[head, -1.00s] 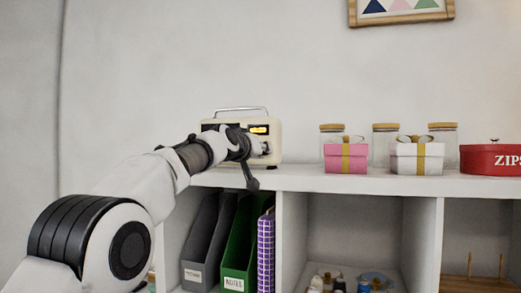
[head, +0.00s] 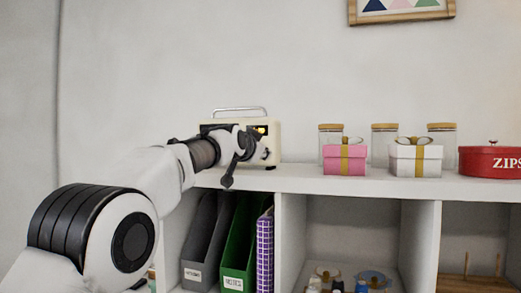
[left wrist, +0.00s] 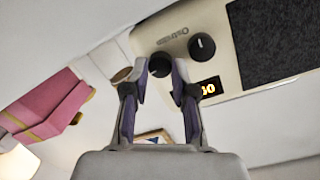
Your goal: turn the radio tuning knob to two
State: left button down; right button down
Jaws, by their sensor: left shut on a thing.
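The cream radio (head: 274,136) with a carrying handle stands on the cabinet top, partly hidden behind my left arm in the head view. In the left wrist view the radio (left wrist: 222,60) shows two dark knobs, a speaker grille and a small lit display (left wrist: 207,88), whose digits I cannot read surely. My left gripper (left wrist: 160,72) is shut on one dark knob (left wrist: 160,65), a fingertip on either side of it. The other dark knob (left wrist: 202,46) is free, nearer the grille. In the head view my left gripper (head: 262,153) is at the radio's front. My right gripper is not in view.
A pink gift box (head: 345,160), a white gift box (head: 415,160), lidded glass jars (head: 385,145) and a red tin (head: 490,160) stand to the right on the cabinet top (head: 310,180). Binders (head: 240,245) stand in the compartment below. The shelf between radio and pink box is clear.

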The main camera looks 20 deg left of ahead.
pick_arm(q)
jog(key=shift+m, duration=0.4)
jog(key=c, duration=1)
grip_release()
jog(key=shift+o, duration=0.5)
jog(key=shift+w+a+f, duration=0.1)
jog(key=s+r, duration=0.1)
jog(key=s, duration=0.7)
jog(key=shift+w+a, duration=0.1)
